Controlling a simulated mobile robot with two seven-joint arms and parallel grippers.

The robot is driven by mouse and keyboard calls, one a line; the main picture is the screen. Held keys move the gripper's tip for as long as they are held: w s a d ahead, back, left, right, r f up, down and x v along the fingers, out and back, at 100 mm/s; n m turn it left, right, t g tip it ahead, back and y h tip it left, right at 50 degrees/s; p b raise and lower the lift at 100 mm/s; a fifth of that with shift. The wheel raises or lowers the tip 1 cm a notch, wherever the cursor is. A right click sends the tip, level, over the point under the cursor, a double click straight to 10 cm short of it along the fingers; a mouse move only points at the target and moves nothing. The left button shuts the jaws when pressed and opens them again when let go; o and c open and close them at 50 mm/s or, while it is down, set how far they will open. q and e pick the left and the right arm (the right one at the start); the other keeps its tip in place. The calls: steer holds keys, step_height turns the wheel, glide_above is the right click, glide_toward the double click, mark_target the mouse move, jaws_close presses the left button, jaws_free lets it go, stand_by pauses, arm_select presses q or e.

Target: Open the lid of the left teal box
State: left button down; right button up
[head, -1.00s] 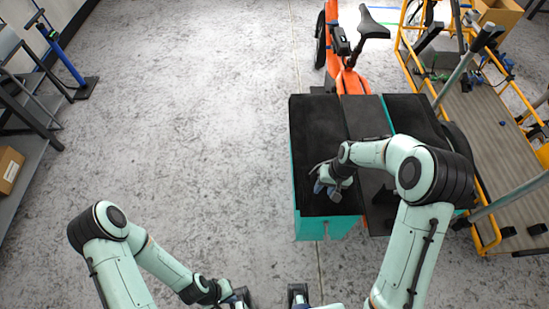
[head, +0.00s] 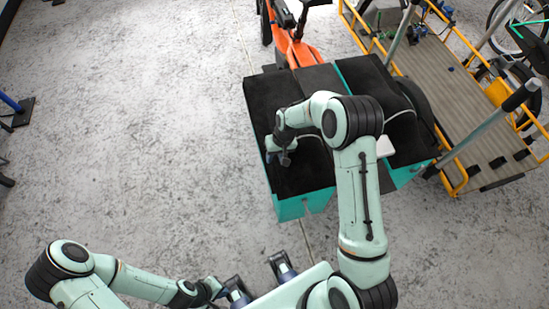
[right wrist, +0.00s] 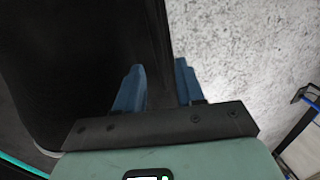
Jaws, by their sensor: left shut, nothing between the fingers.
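The left teal box (head: 291,208) stands in the middle of the head view, its black lid (head: 262,94) lying flat and closed on top. My right gripper (head: 278,157) is at the lid's left edge. In the right wrist view, its two blue fingers (right wrist: 158,88) are apart. The left finger is over the black lid (right wrist: 75,60) and the right finger over the floor, with the lid's edge showing between them. I cannot tell whether they touch it. My left gripper (head: 238,292) is low in the head view, shut and empty, away from the box.
A second black-lidded teal box (head: 405,172) stands to the right. An orange bike frame (head: 290,45) extends behind the boxes. A yellow-railed cargo platform (head: 455,115) is at the right. The grey floor (head: 130,120) to the left is clear.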

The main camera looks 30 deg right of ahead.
steer(key=shift+w+a+f, duration=0.1)
steer(key=shift+a+f, duration=0.1)
steer(key=shift+f, duration=0.75)
steer(key=shift+c, duration=0.3)
jaws_close()
steer(key=shift+r, duration=0.15)
